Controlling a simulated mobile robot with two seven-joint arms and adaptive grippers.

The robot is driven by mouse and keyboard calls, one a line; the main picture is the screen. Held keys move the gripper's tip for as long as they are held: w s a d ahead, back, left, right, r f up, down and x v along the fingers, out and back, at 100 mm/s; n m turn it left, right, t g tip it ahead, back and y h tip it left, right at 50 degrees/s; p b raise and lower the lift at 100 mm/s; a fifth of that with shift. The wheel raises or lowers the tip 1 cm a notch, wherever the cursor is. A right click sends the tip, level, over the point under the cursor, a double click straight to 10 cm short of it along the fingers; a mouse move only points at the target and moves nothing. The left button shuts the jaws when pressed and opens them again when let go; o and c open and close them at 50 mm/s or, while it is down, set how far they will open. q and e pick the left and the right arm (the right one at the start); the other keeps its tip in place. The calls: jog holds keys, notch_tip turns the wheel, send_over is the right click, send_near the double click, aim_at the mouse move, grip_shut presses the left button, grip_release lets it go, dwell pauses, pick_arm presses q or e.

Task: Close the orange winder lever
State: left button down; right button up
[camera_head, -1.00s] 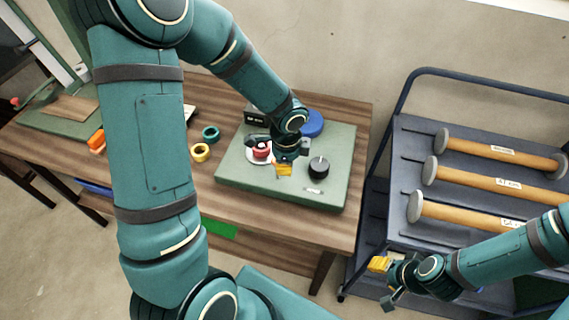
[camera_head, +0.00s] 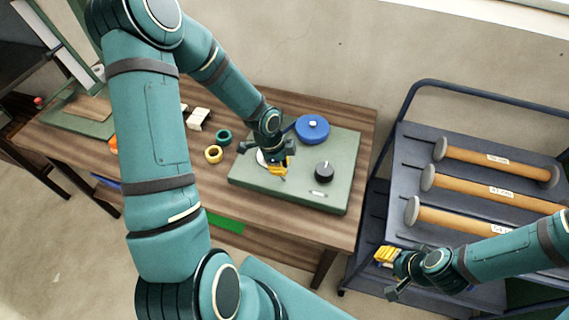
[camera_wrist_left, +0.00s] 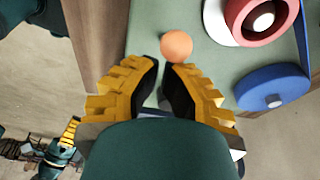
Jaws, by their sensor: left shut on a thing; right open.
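The orange ball-shaped knob of the winder lever (camera_wrist_left: 176,46) shows in the left wrist view, right at my left fingertips. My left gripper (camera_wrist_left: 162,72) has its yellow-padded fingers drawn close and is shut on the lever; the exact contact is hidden. In the head view my left gripper (camera_head: 277,168) is low over the left part of the green board (camera_head: 300,200) and hides the lever. A red and white round part (camera_wrist_left: 258,15) is near the knob in the wrist view. My right gripper (camera_head: 387,275) is open and empty, in front of the cart.
A blue disc (camera_head: 312,128) and a black knob (camera_head: 324,171) are on the board. Yellow (camera_head: 213,154) and green (camera_head: 223,137) rings lie on the wooden table to its left. A dark cart (camera_head: 420,160) with wooden rollers stands to the right.

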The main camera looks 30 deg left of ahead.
aim_at(298, 183)
pick_arm(q)
jog(key=shift+d+f, duration=0.1)
jog(key=shift+d, duration=0.1)
pick_arm(e)
jog(key=shift+f, duration=0.2)
pick_arm(q)
jog(key=shift+w+d+f+b, duration=0.15)
jog(key=shift+d+f+b, duration=0.1)
jog(key=shift+d+b, duration=0.35)
pick_arm(e)
jog(key=shift+f, duration=0.5)
pick_arm(q)
jog(key=shift+w+d, duration=0.25)
jog(key=shift+d, duration=0.1)
jog(key=d, duration=0.1)
jog(key=w+d+b, duration=0.1)
jog(key=shift+d+r, duration=0.15)
jog(key=shift+d, duration=0.15)
jog(key=shift+d+r, duration=0.1)
jog(key=shift+r, duration=0.6)
jog(key=s+a+r+p, duration=0.1)
jog(key=a+r, duration=0.3)
jog(key=r, duration=0.4)
jog(key=shift+s+p, duration=0.25)
jog(key=shift+p, duration=0.4)
pick_arm(e)
jog(key=shift+s+d+r, duration=0.2)
jog(key=shift+d+r, duration=0.5)
jog(key=shift+r, duration=0.05)
